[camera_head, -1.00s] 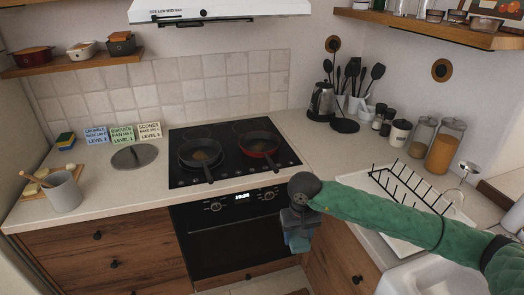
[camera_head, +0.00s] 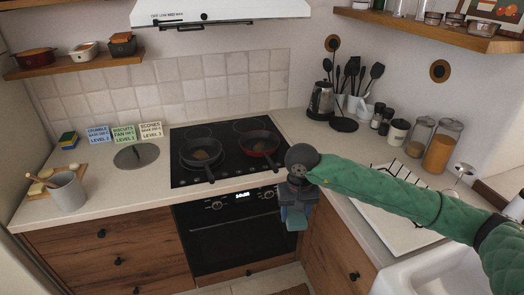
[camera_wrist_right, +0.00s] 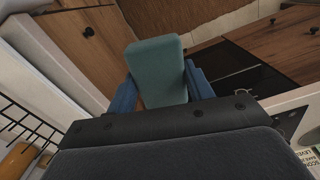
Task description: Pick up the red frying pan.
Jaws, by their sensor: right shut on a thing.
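The red frying pan (camera_head: 259,144) is the right one of two pans on the black cooktop. It has a dark inside and a red outer side, and its dark handle points toward the front. My right gripper (camera_head: 294,218) hangs in front of the oven's right side, below the counter edge and apart from the pan. Its blue fingers point down. In the right wrist view the gripper (camera_wrist_right: 163,82) is shut on a teal block (camera_wrist_right: 157,70). The pan does not show in the wrist view. My left gripper is not in view.
A dark frying pan (camera_head: 201,152) sits left of the red one. A round lid (camera_head: 136,156) lies left of the cooktop. A kettle (camera_head: 321,100) and a utensil holder stand behind at the right. A range hood (camera_head: 222,11) hangs above. My right arm passes over the white dish rack.

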